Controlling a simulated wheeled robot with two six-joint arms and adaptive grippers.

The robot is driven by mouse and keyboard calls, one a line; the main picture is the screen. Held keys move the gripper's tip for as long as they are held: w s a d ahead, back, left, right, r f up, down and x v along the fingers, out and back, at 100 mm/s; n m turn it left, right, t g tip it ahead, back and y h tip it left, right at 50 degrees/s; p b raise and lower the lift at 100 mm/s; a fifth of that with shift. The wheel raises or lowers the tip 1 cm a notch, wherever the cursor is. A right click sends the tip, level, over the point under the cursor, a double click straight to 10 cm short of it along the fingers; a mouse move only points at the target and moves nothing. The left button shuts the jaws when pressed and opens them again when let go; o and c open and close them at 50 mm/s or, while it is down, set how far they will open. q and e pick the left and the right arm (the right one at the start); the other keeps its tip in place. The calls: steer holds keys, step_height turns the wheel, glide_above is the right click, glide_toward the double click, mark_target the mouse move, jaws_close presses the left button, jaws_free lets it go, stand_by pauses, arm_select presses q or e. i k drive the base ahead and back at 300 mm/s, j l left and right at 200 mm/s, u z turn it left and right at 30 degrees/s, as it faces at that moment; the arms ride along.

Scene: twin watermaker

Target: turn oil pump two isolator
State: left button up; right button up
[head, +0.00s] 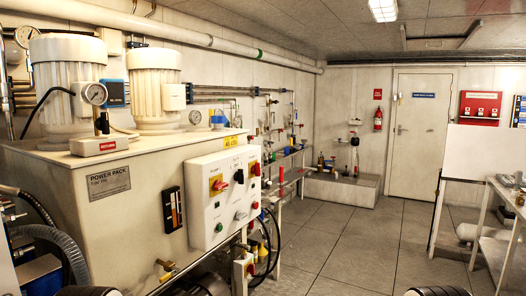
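A pale control box (222,198) is fixed to the front of the power pack tank. It carries a red rotary isolator on a yellow plate (217,184) at the upper left and a similar red one (255,169) at the upper right. A black-handled switch (239,176) sits between them. The handle angles are hard to make out.
The power pack tank (75,206) with two white motors on top fills the left. Pipes and a black hose (275,245) hang beside the control box. The tiled floor (352,240) is open in the middle. A white bench (500,225) stands at the right.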

mark_target(255, 169)
steer(key=i+l+z, duration=0.35)
steer(key=i, duration=0.2)
steer(key=i+l+z, duration=0.35)
steer(key=i, duration=0.25)
steer(key=i+z, duration=0.35)
steer(key=i, duration=0.2)
steer(key=i+u, duration=0.3)
steer(key=i, duration=0.15)
steer(key=i+l+u, duration=0.3)
steer(key=i, duration=0.15)
steer(key=i+l+u, duration=0.3)
steer(key=i+j, duration=0.1)
steer(key=i, duration=0.05)
